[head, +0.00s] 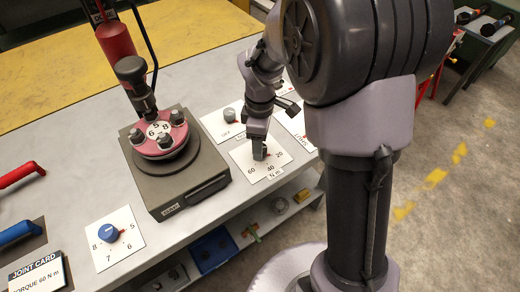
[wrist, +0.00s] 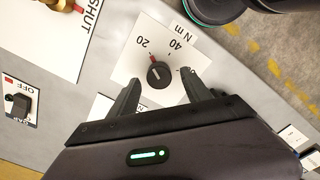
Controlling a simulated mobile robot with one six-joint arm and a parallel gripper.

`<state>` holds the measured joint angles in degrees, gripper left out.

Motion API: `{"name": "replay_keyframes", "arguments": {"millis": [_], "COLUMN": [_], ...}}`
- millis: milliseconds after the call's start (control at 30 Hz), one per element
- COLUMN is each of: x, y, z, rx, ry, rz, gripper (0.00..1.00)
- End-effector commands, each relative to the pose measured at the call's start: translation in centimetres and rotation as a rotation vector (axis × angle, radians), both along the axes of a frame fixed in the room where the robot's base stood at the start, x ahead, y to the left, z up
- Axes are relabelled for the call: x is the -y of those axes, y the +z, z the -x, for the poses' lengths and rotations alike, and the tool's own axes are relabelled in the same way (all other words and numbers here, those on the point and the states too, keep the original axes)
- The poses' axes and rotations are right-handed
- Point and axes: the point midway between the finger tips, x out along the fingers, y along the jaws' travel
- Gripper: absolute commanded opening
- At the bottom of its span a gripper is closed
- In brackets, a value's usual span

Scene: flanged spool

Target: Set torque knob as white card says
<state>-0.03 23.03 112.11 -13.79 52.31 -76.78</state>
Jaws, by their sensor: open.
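The torque knob (wrist: 159,74) is small, round and black, on a white plate (wrist: 128,66) marked 20, 40 and N m; the head view also shows 60. A red mark beside the knob lies toward the 20 side, between 20 and 40. My gripper (wrist: 161,77) is open, a finger on each side of the knob in the wrist view; I cannot tell whether they touch it. In the head view my gripper (head: 259,150) is over the plate and hides the knob. The white joint card (head: 37,276), at the lower left, reads TORQUE 60 N m.
A grey fixture (head: 178,180) with a red flanged spool stands left of the plate. A blue knob (head: 108,233) on a 5-to-8 plate lies nearer. A black switch (wrist: 18,104) marked OFF and a brass valve (wrist: 68,5) marked SHUT are close to my gripper.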

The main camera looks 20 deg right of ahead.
Motion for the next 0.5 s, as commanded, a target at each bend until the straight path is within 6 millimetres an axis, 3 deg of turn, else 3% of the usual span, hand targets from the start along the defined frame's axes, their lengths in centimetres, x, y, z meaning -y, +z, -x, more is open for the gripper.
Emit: {"name": "replay_keyframes", "arguments": {"millis": [100,367,500], "x": [0.0,0.0,0.0], "y": [-1.13,-1.13,-1.12], "z": [0.02,0.01,0.01], "rx": [-0.001,0.0,0.0], "ry": [0.0,0.0,0.0], "rz": [0.0,0.0,0.0], "gripper": [0.57,0.57,0.31]}}
